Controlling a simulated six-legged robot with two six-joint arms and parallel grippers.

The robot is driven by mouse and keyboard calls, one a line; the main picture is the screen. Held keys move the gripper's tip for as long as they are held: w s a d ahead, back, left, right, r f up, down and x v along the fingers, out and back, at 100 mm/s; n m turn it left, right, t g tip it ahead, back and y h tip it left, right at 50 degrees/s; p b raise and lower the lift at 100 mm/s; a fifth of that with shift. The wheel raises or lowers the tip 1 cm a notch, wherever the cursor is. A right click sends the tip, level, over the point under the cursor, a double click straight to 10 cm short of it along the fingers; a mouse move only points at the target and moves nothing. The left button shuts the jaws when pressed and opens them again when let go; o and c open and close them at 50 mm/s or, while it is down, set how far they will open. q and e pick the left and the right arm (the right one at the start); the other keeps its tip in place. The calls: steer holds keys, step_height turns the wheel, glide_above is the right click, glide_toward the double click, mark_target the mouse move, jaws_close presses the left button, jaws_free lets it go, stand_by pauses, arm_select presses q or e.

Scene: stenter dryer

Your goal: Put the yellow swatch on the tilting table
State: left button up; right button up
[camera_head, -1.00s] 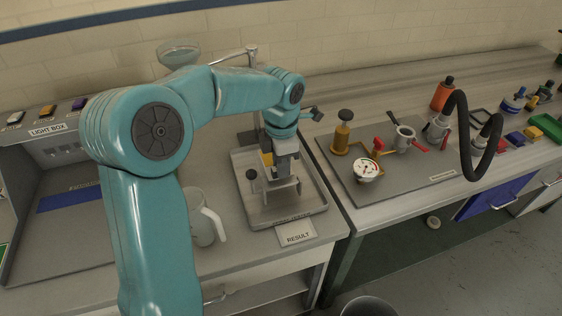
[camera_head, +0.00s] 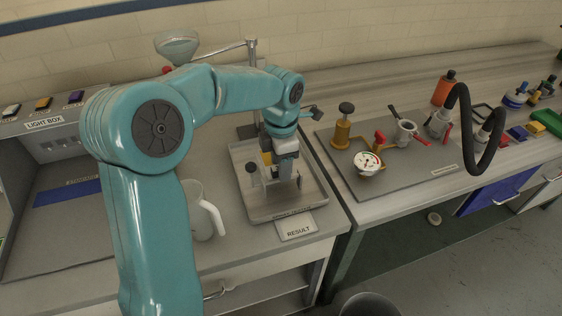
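My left gripper (camera_head: 284,182) points down over the grey tray (camera_head: 314,205) on the left bench. Its fingers are small and partly hidden by the wrist, so I cannot tell whether they are apart or closed. A small yellow piece (camera_head: 267,157), possibly the yellow swatch, shows just left of the gripper. I cannot tell whether it is held or lies on something. A small apparatus with a dark knob (camera_head: 252,168) stands in the tray under the gripper. It may be the tilting table, but the gripper partly covers it. My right gripper is not in view.
A clear jug (camera_head: 203,212) stands left of the tray and a RESULT card (camera_head: 298,231) lies in front. A light box (camera_head: 45,122) is at far left. A grey board (camera_head: 400,170) with a gauge and a black hose (camera_head: 466,100) occupy the right bench.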

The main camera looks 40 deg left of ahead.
arm_select(q)
steer(key=shift+r, duration=0.1)
step_height(320, 180, up, 16)
steer(key=p, duration=0.1)
steer(key=shift+p, duration=0.35)
